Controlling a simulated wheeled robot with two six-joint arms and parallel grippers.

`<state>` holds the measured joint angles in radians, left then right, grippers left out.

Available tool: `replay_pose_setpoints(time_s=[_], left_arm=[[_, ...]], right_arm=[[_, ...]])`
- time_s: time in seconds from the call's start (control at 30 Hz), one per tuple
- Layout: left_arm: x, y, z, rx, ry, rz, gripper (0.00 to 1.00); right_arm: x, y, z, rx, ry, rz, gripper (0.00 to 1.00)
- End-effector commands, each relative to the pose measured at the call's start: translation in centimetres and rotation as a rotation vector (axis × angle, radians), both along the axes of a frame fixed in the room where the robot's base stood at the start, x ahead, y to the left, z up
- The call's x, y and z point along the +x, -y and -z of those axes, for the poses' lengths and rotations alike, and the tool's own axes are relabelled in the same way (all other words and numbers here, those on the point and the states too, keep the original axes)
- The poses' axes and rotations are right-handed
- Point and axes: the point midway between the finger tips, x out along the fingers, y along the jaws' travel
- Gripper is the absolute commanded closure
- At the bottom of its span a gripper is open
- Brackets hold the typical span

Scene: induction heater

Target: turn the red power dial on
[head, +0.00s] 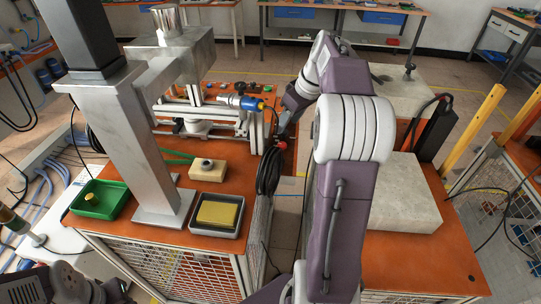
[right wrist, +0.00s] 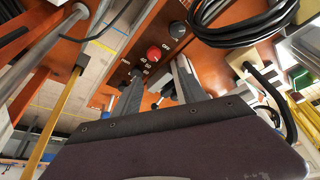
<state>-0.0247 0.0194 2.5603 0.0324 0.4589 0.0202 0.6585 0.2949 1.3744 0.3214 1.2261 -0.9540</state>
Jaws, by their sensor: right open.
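The red power dial (right wrist: 154,53) sits on an orange panel in the right wrist view, with white numbers and lettering around it. A black dial (right wrist: 177,29) marked OFF is close beside it. My right gripper (right wrist: 158,82) is open and empty. Its two fingers point at the panel, with the red dial showing between and beyond their tips; I see no contact. In the head view my right gripper (head: 286,122) is small and partly hidden at the end of my right arm, near the side of the orange machine bench. My left gripper does not show clearly.
Black coiled cables (head: 269,170) hang on the bench side close to my right gripper; they also show in the right wrist view (right wrist: 240,25). A stone block (head: 402,195) lies on the orange table to the right. A narrow gap separates the two benches.

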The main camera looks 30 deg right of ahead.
Motion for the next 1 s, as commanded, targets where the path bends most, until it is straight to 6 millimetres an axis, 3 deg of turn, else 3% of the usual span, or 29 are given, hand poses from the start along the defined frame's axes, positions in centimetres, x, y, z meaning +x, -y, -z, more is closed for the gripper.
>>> replay_pose_setpoints(time_s=[0.03,0.3,0.7,1.0], left_arm=[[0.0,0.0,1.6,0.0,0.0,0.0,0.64],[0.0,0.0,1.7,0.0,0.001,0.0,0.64],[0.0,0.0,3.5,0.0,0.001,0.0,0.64],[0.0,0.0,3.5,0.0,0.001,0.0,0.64]], right_arm=[[-0.3,0.6,1.8,0.001,-0.002,0.016,0.5],[-0.3,1.0,2.4,0.003,-0.006,0.029,0.5],[2.4,0.4,9.3,0.004,-0.008,0.029,0.5],[2.8,0.3,10.1,0.003,-0.006,0.03,0.5]])
